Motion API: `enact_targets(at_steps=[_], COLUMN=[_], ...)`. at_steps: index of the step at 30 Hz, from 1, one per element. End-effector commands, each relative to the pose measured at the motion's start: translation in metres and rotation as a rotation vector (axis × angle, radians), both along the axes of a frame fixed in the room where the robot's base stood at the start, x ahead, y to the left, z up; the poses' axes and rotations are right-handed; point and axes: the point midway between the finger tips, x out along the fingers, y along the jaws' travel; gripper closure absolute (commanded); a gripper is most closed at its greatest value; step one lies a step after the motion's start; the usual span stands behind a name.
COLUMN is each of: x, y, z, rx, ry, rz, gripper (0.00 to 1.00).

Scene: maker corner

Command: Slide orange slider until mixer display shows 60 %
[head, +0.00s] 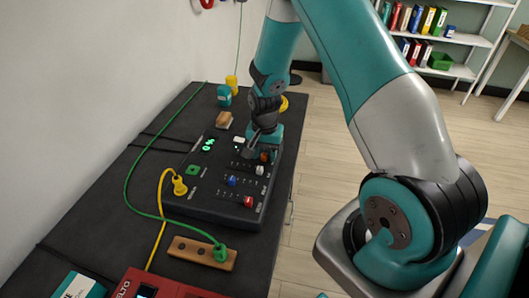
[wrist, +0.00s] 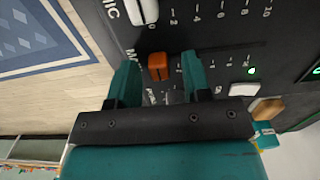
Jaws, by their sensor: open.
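The mixer (head: 210,208) is a dark panel on the bench, with several coloured sliders. The orange slider (head: 264,156) shows beside my gripper (head: 254,150) in the head view. In the wrist view the orange slider (wrist: 158,66) is between the two teal fingers of my open gripper (wrist: 158,66), nearer the left finger; I cannot tell if they touch. It sits near the low end of its numbered scale. The mixer's display (head: 208,145) glows green, but its digits are too small to read in the head view.
A white slider (wrist: 145,10) is close to the orange one. A yellow plug (head: 179,187) with a cable is at the mixer's left. A wooden block (head: 202,253) lies in front.

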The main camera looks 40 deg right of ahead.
Motion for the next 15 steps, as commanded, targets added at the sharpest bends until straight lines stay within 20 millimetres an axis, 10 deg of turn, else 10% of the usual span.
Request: enact_targets(at_steps=[7,15], x=[0.0000,0.0097], y=[0.0000,0.0069], z=[0.0003,0.0007], rx=[0.000,0.000], ry=[0.000,-0.001], rz=[0.000,0.003], gripper=[1.00,1.00])
